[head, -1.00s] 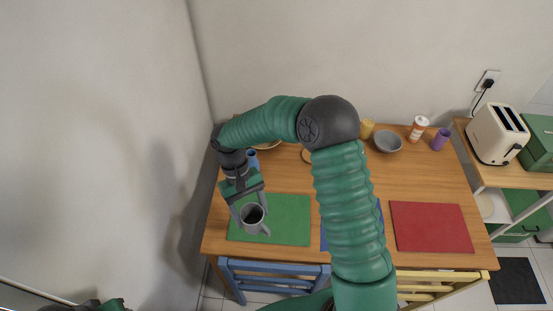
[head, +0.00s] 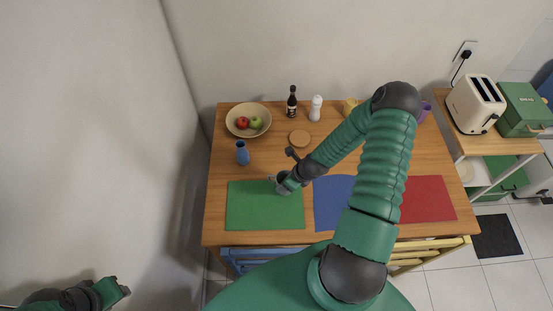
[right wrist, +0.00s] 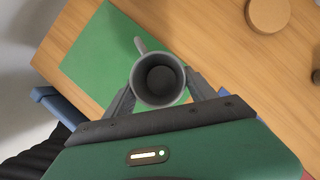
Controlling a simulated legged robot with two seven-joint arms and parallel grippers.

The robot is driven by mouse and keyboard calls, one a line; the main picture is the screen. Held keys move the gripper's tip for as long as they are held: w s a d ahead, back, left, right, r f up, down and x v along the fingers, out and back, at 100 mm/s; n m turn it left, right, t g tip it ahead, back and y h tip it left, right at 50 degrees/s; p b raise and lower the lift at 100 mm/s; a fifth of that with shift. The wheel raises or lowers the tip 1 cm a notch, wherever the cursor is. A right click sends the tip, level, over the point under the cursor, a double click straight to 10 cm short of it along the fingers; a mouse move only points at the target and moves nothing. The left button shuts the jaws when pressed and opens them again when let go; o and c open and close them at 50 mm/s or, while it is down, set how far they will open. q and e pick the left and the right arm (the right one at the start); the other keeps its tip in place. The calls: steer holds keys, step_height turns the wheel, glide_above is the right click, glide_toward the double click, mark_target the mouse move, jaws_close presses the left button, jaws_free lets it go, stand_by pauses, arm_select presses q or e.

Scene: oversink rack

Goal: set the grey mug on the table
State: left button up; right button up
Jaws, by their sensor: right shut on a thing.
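The grey mug (right wrist: 158,78) is between the fingers of my right gripper (head: 281,186), its open top facing the wrist camera and its handle to the upper left. The right gripper is shut on it. In the head view the mug is mostly hidden by the gripper, near the right edge of the green placemat (head: 250,208). I cannot tell whether its base touches the wooden table (head: 270,163). My left gripper (head: 122,288) is at the lower left, away from the table; its jaws are too unclear to read.
A bowl (head: 236,124) with apples, a blue vase (head: 242,155), a dark bottle (head: 292,104), a white shaker (head: 316,108) and a round wooden coaster (head: 299,138) stand behind. Blue (head: 328,205) and red (head: 430,200) placemats lie to the right. Chairs line the front edge.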

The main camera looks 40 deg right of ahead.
steer(key=w+d+f+b, duration=0.1)
steer(key=w+d+b, duration=0.1)
steer(key=w+b, duration=0.1)
steer(key=w+d+f+b, duration=0.2)
steer(key=w+d+b, duration=0.1)
steer(key=w, duration=0.3)
steer(key=w+d+f+b, duration=0.2)
steer(key=w+d+b, duration=0.1)
steer(key=w+b, duration=0.1)
steer(key=shift+w, duration=0.2)
steer(key=shift+a, duration=0.1)
steer(key=shift+c, duration=0.8)
steer(key=shift+r, duration=0.1)
steer(key=o, duration=1.6)
steer(key=shift+a, duration=0.1)
steer(key=shift+c, duration=0.2)
steer(key=shift+o, duration=1.1)
